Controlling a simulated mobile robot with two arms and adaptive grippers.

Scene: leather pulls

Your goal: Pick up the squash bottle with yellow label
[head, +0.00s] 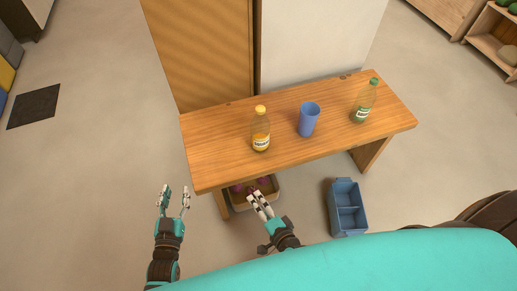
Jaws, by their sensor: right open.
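A bottle with orange-yellow contents, a yellow cap and a pale yellowish label (260,130) stands upright on the wooden table (225,165), left of its middle. A clear green bottle with a green cap (364,101) stands upright near the table's right end. My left gripper (174,191) is open and empty, low and left of the table's front left corner. My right gripper (259,199) is open in front of the table, below the yellow-capped bottle in the picture and apart from it.
A blue cup (309,119) stands between the two bottles. A blue divided crate (347,207) sits on the floor in front of the table. A basket (239,203) with dark reddish items is under the table, partly hidden by my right gripper.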

